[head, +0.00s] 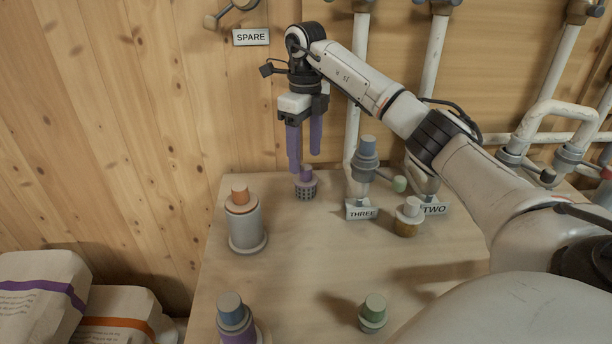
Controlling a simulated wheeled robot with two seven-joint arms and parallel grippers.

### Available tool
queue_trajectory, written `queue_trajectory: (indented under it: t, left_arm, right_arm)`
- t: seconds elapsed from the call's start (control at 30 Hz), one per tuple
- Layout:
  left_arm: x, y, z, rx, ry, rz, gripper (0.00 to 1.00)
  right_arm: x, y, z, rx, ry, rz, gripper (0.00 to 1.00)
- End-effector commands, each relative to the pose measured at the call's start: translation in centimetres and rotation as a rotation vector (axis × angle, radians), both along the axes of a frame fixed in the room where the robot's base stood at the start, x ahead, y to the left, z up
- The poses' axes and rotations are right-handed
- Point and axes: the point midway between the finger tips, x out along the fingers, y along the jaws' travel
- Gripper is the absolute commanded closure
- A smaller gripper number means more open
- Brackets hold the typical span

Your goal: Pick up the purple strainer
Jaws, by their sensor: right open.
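The purple strainer (306,189) stands upright near the back edge of the wooden table, against the plank wall. It has a purple knob on top and a small grey perforated body. My right gripper (305,162) points down just above it, with its two purple fingers apart and nothing between them. The left fingertip hangs beside the knob's upper left. I cannot tell whether it touches the knob. My left gripper is out of view.
A grey cylinder with an orange knob (245,228) stands left of the strainer. Pipes with a THREE label (361,210) and a white-knobbed amber piece (407,226) are to the right. The table middle is clear.

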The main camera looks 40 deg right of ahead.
Motion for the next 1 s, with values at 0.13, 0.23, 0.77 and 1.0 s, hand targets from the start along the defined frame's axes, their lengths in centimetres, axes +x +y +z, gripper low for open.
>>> queue_trajectory:
  t: [0.13,0.23,0.77,1.0]
  left_arm:
    - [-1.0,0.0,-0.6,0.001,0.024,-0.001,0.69]
    - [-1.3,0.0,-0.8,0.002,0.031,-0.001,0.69]
    - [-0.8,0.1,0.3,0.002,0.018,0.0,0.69]
    - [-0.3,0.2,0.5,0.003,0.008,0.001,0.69]
  right_arm:
    - [-0.2,-0.1,-2.5,0.001,0.004,-0.003,0.41]
    - [-0.2,-0.2,-3.5,0.0,0.002,-0.005,0.41]
    - [0.3,-0.2,-9.0,-0.001,0.002,-0.006,0.41]
    - [0.4,-0.2,-9.1,0.0,0.001,-0.006,0.44]
